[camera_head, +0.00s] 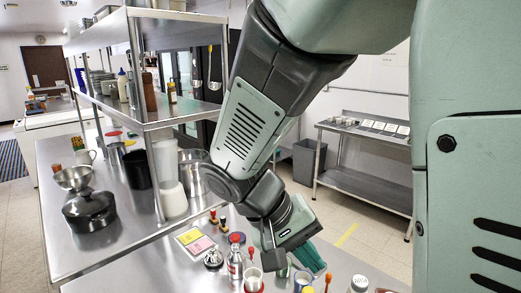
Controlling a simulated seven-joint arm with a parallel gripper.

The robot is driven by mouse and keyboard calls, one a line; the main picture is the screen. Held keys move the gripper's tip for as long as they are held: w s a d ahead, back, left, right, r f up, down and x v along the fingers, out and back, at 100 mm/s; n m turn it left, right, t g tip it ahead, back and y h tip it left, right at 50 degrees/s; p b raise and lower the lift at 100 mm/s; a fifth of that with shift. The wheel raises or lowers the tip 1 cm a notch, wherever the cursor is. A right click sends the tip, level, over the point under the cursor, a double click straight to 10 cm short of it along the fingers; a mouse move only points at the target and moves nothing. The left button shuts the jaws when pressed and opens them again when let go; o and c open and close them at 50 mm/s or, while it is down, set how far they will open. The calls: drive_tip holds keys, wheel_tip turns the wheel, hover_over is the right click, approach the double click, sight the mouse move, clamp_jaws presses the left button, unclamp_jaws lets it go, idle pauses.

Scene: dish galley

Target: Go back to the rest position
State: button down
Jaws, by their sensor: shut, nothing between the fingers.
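My gripper (287,238) hangs at the end of my arm, low over the front steel counter (140,272). It is shut with nothing held. It is among small bottles and cups; I cannot tell whether it touches any of them. The fingertips are partly lost against the things around them.
Yellow and pink cards (196,242) lie left. A grey bin (308,162) stands behind.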

drive_tip(key=s+d+r+m+t+y, duration=0.1)
drive_tip(key=s+d+r+t+y, duration=0.1)
drive_tip(key=s+r+t+y, duration=0.3)
drive_tip(key=s+r+y, duration=0.2)
drive_tip(key=s+r, duration=0.2)
drive_tip(key=r, duration=0.2)
drive_tip(key=shift+s+d+r, duration=0.3)
drive_tip(key=shift+s+d, duration=0.05)
drive_tip(key=shift+d, duration=0.05)
